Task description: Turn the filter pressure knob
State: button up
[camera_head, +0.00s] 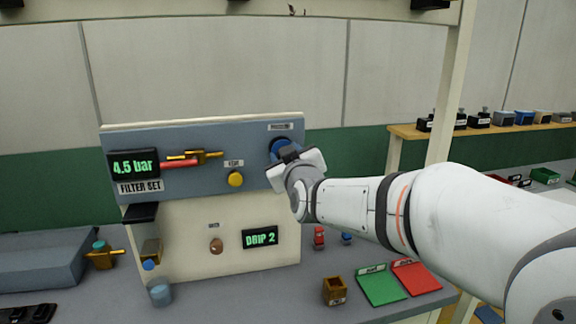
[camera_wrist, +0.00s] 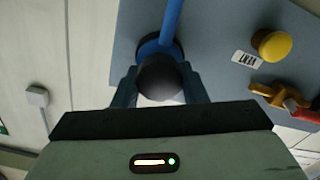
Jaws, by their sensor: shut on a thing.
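The filter pressure knob is a round, dark knob on a blue base at the panel's upper right. In the wrist view the dark knob (camera_wrist: 160,76) sits between my two fingers, and my gripper (camera_wrist: 160,90) is shut on it. In the head view my gripper (camera_head: 284,154) is at the blue knob base (camera_head: 277,146) and hides most of the knob. The filter set display (camera_head: 134,164) on the panel's left reads 4.5 bar.
A yellow vent button (camera_head: 235,179) and a red-handled brass valve (camera_head: 205,156) sit left of the knob. A DRIP 2 display (camera_head: 260,238) is below. Green (camera_head: 381,287) and red (camera_head: 416,277) trays lie on the bench. A shelf (camera_head: 405,131) stands at right.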

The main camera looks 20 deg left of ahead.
jog(key=shift+n+b, duration=0.3)
jog(key=shift+n, duration=0.3)
jog(key=o, duration=1)
jog(key=shift+w, duration=0.1)
jog(key=shift+c, duration=0.2)
jog(key=b+v, duration=0.1)
jog(key=v, duration=0.7)
jog(key=shift+b, duration=0.35)
jog(key=shift+w, duration=0.1)
